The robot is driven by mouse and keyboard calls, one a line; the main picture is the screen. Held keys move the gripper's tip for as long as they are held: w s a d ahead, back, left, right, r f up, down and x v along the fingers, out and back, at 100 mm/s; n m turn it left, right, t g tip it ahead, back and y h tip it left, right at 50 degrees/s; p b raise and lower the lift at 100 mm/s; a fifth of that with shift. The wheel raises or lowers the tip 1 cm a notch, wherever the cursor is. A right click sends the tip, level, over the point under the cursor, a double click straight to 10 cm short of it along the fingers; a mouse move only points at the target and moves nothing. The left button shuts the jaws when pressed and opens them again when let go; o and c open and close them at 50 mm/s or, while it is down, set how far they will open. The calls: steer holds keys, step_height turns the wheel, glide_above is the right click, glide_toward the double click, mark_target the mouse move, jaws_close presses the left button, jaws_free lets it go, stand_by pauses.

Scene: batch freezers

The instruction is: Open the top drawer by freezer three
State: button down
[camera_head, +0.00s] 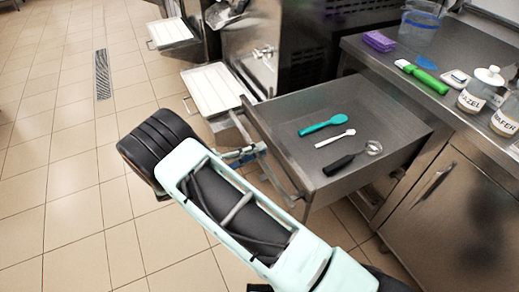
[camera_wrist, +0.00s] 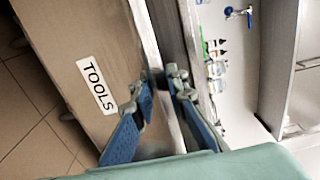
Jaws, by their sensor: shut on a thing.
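The top drawer (camera_head: 378,112) stands pulled out from the steel counter, with its inside showing. In it lie a teal spoon (camera_head: 322,125), a small white spoon (camera_head: 336,138) and a black-handled tool (camera_head: 345,163) with a round metal end. A bar handle (camera_head: 275,181) runs along the drawer front. My gripper (camera_head: 243,156) is at this handle, partly hidden by my arm in the head view. The wrist view shows its blue fingers (camera_wrist: 160,84) shut on the handle, beside the drawer front's "TOOLS" label (camera_wrist: 96,87).
White trays (camera_head: 212,88) stand by the freezers behind the drawer. The counter holds labelled jars (camera_head: 480,90), a green-handled tool (camera_head: 424,77), a purple stack (camera_head: 379,41) and a clear tub (camera_head: 419,25). A cabinet door (camera_head: 450,215) is shut below. The tiled floor at left is clear.

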steer(key=shift+s+a, duration=0.35)
steer(key=shift+a, duration=0.25)
steer(key=c, duration=1.9)
jaws_free()
steer(key=shift+a, duration=0.1)
steer(key=v, duration=1.1)
steer(key=shift+s+a, duration=0.25)
steer(key=shift+a, duration=0.1)
